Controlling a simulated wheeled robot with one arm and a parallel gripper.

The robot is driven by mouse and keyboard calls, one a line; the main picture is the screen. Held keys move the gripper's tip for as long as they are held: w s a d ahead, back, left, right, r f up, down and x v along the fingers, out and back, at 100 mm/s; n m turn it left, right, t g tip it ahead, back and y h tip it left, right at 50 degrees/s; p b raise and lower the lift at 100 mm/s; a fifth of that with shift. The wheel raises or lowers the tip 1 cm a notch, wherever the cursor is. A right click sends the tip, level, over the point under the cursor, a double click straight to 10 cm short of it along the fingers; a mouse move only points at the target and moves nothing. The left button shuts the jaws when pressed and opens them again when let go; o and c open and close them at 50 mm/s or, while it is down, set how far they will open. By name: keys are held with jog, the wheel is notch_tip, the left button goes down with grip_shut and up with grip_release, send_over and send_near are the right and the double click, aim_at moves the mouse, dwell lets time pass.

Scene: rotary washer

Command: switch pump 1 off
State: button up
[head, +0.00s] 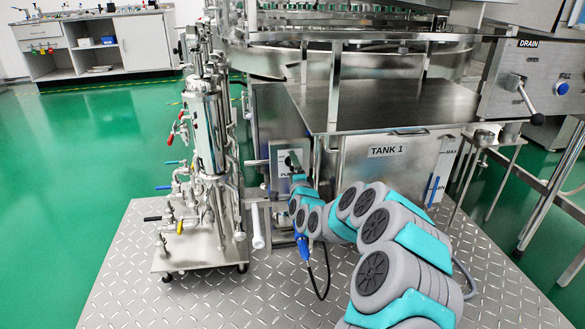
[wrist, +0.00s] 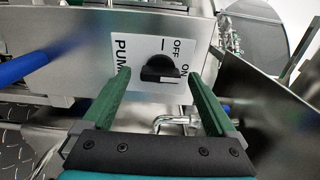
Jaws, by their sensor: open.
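The pump switch is a black rotary knob (wrist: 160,68) on a white label plate (wrist: 130,45) marked PUMP, OFF and ON. The label appears turned sideways in the wrist view. The knob's bar lies roughly across the picture, its right end near the ON mark. My gripper (wrist: 159,74) is open, with one green finger to each side of the knob and visible gaps between. How far the tips are from the panel is hard to tell. In the head view the label plate (head: 282,164) is left of TANK 1, and my arm partly hides it.
A tank labelled TANK 1 (head: 387,151) stands right of the switch panel. A wheeled steel pipe skid (head: 205,135) with coloured valve handles stands to the left. A blue bar (wrist: 22,67) shows left of the plate in the wrist view. Green floor (head: 60,190) is open at far left.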

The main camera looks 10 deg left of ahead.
jog(key=shift+w+a, duration=0.1)
jog(key=shift+w, duration=0.3)
jog(key=shift+c, duration=0.2)
jog(key=c, duration=1.3)
